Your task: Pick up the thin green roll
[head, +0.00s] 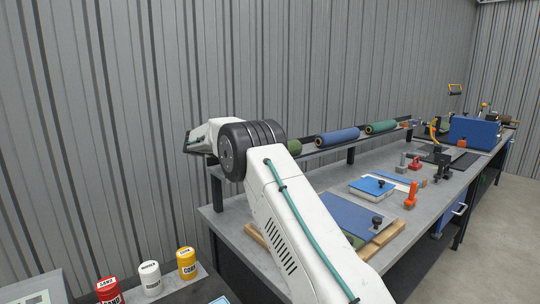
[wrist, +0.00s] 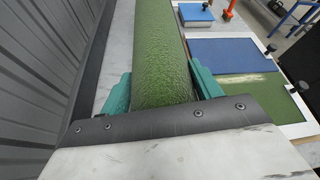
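A long green roll (wrist: 163,50) with a rough surface runs away from my wrist camera, between the two teal fingers of my gripper (wrist: 163,80). The fingers lie close along its left and right sides; whether they press on it or only flank it I cannot tell. In the head view a dark green roll end (head: 295,147) shows behind my arm on a raised rail. A blue roll (head: 337,137) and another green roll (head: 380,127) lie farther along that rail. My fingers are hidden in the head view.
The grey workbench (head: 320,180) holds a blue-topped box (head: 372,187), a blue board (head: 350,215) and an orange tool (head: 411,195). A ribbed metal wall (wrist: 40,70) stands close on the left in the wrist view. Three labelled canisters (head: 150,278) stand at the front left.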

